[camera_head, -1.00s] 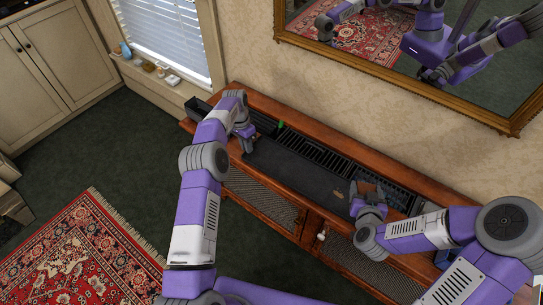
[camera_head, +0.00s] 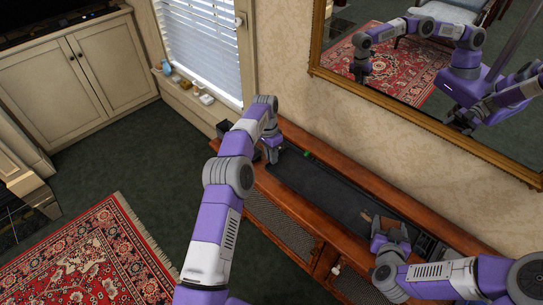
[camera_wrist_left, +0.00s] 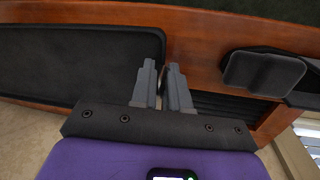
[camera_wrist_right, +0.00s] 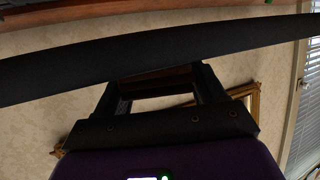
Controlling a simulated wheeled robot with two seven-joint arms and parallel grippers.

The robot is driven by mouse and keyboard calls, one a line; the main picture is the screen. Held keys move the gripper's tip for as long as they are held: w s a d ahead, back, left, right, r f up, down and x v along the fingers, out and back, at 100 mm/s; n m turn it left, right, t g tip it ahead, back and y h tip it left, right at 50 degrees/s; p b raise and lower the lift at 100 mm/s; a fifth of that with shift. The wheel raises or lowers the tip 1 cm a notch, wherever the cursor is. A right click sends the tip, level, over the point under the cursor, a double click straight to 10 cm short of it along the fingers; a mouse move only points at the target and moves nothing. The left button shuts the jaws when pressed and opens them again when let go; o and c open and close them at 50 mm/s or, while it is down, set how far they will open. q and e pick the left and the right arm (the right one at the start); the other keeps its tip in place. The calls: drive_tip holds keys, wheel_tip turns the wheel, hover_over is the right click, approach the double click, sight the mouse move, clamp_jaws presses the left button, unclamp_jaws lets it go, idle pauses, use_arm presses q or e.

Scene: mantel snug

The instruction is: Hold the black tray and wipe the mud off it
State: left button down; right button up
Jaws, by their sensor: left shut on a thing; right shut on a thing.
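The long black tray (camera_head: 330,194) lies over the wooden cabinet top, and its right end is partly hidden by my right arm. My left gripper (camera_head: 271,158) is shut on the tray's left end. The left wrist view shows the tray (camera_wrist_left: 80,60) running up to the left gripper's fingertips (camera_wrist_left: 162,75). My right gripper (camera_head: 390,228) is over the tray's right part, shut on a brown block (camera_wrist_right: 160,78). In the right wrist view the tray (camera_wrist_right: 90,70) is a dark band seen nearly edge-on. A small brown mud patch (camera_head: 366,215) shows just left of the right gripper.
The wooden cabinet (camera_head: 285,195) stands against the wall. A black box (camera_head: 222,129) sits at its left end and a small green thing (camera_head: 306,154) behind the tray. A gilt-framed mirror (camera_head: 420,110) hangs above. A red rug (camera_head: 90,255) lies at lower left.

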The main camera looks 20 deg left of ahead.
use_arm(q)
drive_tip(key=b, duration=0.5)
approach(271, 182)
drive_tip(key=shift+w+d+f, duration=0.1)
drive_tip(key=shift+d+f, duration=0.1)
drive_tip(key=shift+f, duration=1.1)
drive_tip(key=shift+d+f, duration=0.2)
drive_tip(key=shift+f, duration=1.15)
use_arm(e)
drive_tip(key=shift+f, duration=2.3)
use_arm(q)
drive_tip(key=shift+f, duration=0.35)
